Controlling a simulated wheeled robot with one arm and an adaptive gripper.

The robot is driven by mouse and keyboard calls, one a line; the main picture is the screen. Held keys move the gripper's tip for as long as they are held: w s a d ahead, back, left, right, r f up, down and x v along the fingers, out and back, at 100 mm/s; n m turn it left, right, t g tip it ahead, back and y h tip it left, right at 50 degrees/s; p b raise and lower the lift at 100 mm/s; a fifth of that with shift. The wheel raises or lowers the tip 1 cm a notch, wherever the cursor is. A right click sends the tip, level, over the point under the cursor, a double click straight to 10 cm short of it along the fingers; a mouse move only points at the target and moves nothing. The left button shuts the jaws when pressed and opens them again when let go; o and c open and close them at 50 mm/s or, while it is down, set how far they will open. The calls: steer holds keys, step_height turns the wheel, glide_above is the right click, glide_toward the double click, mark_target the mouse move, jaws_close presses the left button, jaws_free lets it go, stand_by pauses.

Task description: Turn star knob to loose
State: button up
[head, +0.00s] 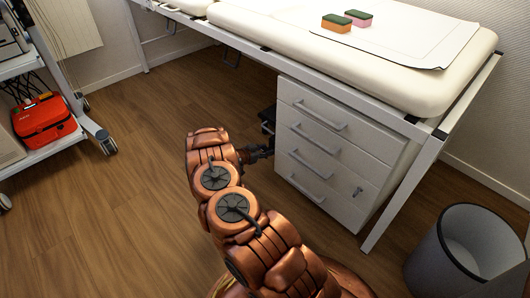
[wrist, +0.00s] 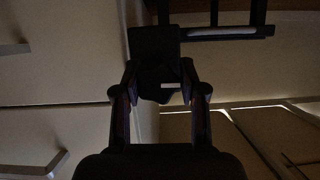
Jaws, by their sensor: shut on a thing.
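My gripper (head: 259,151) is beside the left side of the white drawer cabinet, under the treatment bed. In the dim wrist view my gripper (wrist: 158,76) has its two fingers on either side of a dark knob-like part (wrist: 161,93) and is shut on it. This part looks like the star knob and carries a small pale mark. A dark block (wrist: 153,42) sits right behind it. The knob's lobes and its turning position cannot be made out. In the head view the knob is not clearly visible; a black fitting (head: 267,118) shows just above my gripper.
The white drawer cabinet (head: 312,150) stands close to the right of my gripper. The bed's metal frame (head: 400,190) passes above and to the right. A grey bin (head: 425,255) stands at lower right, and a cart with a red case (head: 43,120) at left. Floor between is clear.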

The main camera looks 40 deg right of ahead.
stand_by(0.5)
steer(key=o, duration=1.2)
steer(key=shift+c, duration=0.2)
